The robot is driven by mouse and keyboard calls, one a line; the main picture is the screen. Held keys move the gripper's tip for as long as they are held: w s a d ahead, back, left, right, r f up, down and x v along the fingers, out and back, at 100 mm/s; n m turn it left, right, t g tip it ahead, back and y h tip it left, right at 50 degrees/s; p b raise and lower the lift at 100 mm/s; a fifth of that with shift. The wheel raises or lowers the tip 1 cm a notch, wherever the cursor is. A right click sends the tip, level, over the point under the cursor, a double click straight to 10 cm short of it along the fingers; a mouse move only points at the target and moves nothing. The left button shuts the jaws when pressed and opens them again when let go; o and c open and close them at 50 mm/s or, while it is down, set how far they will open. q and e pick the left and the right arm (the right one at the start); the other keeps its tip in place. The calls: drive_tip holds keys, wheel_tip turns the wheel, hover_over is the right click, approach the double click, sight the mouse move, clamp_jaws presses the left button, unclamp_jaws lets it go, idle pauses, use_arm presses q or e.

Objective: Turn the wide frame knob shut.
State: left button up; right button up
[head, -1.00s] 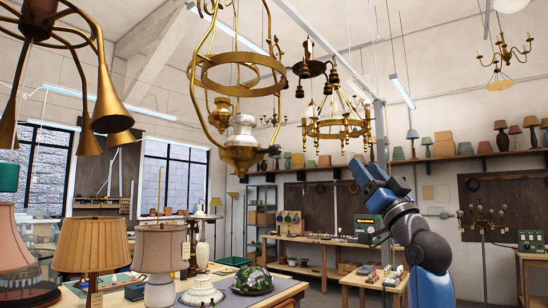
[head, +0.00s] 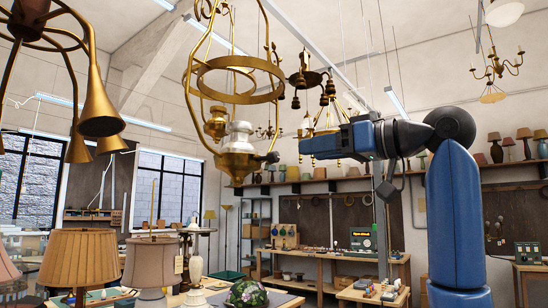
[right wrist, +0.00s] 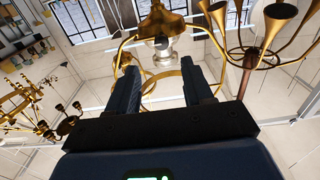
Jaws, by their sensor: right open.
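A hanging brass lamp has a wide open frame (head: 240,65) with a ring across it. At its bottom is a brass font (head: 237,162) under a pale metal burner (head: 240,132). A small dark knob (head: 272,157) sticks out on the right side of the font. My right gripper (head: 304,147) points left at the knob's height, apart from it in the picture. My left gripper is not in view.
A brass chandelier with trumpet arms (head: 98,105) hangs at left. A candle chandelier (head: 325,130) hangs behind my right gripper. Shaded lamps (head: 80,260) and a green stained-glass shade (head: 247,294) stand below. The air between my gripper and the knob looks clear.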

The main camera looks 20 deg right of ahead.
sight(277, 155)
drive_tip(key=p+x, duration=0.2)
drive_tip(key=x, duration=0.8)
drive_tip(key=shift+w+a, duration=0.1)
drive_tip(key=shift+a, duration=0.25)
drive_tip(key=shift+p, duration=0.3)
clamp_jaws()
